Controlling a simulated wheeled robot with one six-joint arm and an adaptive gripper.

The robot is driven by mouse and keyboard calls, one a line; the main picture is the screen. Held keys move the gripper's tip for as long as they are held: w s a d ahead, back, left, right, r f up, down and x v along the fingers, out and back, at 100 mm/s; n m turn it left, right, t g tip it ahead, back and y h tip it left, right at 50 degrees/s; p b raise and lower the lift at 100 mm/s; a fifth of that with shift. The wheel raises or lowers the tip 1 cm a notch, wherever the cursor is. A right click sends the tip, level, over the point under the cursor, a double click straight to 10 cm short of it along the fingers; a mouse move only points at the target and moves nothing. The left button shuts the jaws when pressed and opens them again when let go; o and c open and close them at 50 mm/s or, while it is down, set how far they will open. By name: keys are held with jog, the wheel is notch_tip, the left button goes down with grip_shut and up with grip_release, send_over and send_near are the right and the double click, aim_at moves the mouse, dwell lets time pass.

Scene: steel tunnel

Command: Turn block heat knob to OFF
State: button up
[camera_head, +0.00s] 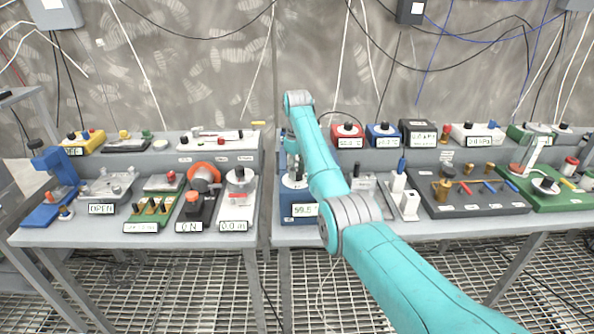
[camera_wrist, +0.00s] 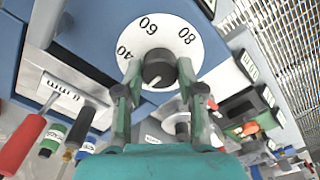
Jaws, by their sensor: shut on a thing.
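The block heat knob (camera_wrist: 158,68) is a black round knob on a white dial marked 40, 60 and 80 in the wrist view. A small pale mark shows on the knob's lower side. The dial sits on a blue block heater (camera_head: 298,213), whose front display reads about 59 in the head view. My gripper (camera_wrist: 159,74) has one finger on each side of the knob and is shut on it. No OFF mark is readable on the visible part of the dial.
A grey stepped bench (camera_head: 460,238) carries several instruments. A clear-and-grey device (camera_head: 364,187) and a white device with a blue top (camera_head: 404,196) stand right of the heater. A white device (camera_head: 237,200) with a display stands to its left, across a gap between benches.

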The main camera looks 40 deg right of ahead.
aim_at(297, 172)
jog(key=o, duration=1.1)
jog(key=shift+o, duration=0.2)
jog(key=shift+r, duration=0.15)
jog(key=shift+r, duration=3.6)
jog(key=shift+s, duration=0.1)
